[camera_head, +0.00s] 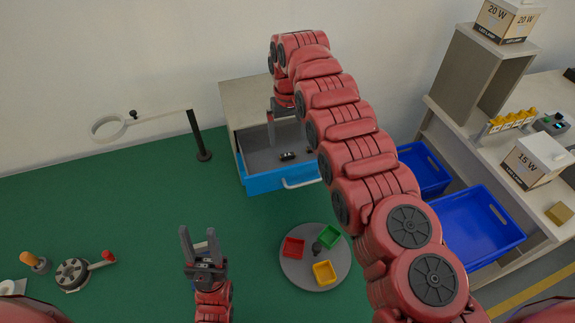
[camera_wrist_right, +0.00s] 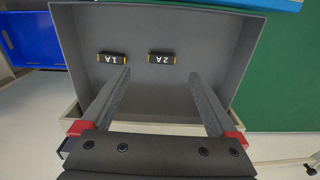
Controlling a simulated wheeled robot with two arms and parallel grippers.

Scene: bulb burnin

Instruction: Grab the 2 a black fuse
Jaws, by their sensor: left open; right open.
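In the right wrist view, two black fuses with gold ends lie apart on the grey floor of a drawer, their labels upside down. The 2A fuse (camera_wrist_right: 161,58) is on the right and the 1A fuse (camera_wrist_right: 112,57) is on the left. My right gripper (camera_wrist_right: 160,78) is open and empty, with the 2A fuse beyond the gap between its fingers. In the head view, one dark fuse (camera_head: 287,156) shows in the open blue-fronted drawer (camera_head: 270,181); its label is unreadable. My right arm hides part of the drawer. My left gripper (camera_head: 198,240) is open and empty over the green surface.
A round grey tray (camera_head: 291,267) holds red, green and yellow bins. A stand with a ring (camera_head: 201,140) is left of the drawer. Blue crates (camera_head: 480,228) and a shelf with lamp boxes (camera_head: 535,160) are at right. Green surface left of the drawer is mostly clear.

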